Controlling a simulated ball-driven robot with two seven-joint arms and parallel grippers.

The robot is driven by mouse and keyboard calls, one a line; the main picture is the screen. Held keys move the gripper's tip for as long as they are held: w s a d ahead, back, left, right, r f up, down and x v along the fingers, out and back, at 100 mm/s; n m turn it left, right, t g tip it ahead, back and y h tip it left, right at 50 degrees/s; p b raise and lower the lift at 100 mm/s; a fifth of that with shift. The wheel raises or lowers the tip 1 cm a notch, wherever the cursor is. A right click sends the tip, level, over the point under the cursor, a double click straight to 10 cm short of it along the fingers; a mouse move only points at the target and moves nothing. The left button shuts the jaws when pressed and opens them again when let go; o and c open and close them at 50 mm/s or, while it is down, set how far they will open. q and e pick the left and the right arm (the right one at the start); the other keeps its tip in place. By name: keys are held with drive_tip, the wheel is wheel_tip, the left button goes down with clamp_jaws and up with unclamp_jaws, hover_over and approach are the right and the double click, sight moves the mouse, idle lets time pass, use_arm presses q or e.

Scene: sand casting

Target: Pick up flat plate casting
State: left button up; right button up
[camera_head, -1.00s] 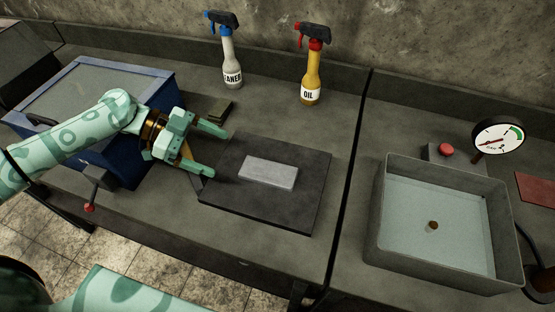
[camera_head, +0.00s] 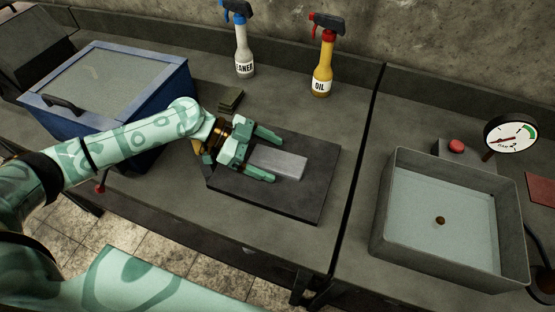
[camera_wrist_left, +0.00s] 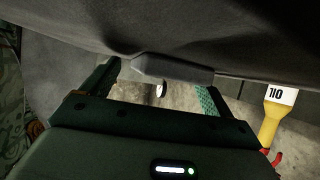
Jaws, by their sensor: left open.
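The flat plate casting (camera_head: 282,164) is a light grey rectangular slab. It lies flat on a dark square plate (camera_head: 312,196) on the bench. My left gripper (camera_head: 270,157) is open, with one finger on each side of the casting's left end in the head view. Whether the fingers touch it cannot be told. In the left wrist view the casting (camera_wrist_left: 172,69) shows as a grey block between the two finger tips (camera_wrist_left: 158,80). My right gripper is not in view.
A blue box (camera_head: 150,100) stands to the left. A cleaner bottle (camera_head: 243,52) and a yellow oil bottle (camera_head: 322,70) stand behind. A small dark block (camera_head: 230,100) lies behind my gripper. A grey water basin (camera_head: 388,195), gauge (camera_head: 511,134) and red button (camera_head: 456,146) are on the right.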

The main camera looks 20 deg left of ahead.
use_arm(q)
drive_tip(key=shift+c, duration=0.7)
drive_tip(key=c, duration=1.3)
drive_tip(key=shift+o, duration=0.2)
drive_tip(key=shift+r, duration=0.1)
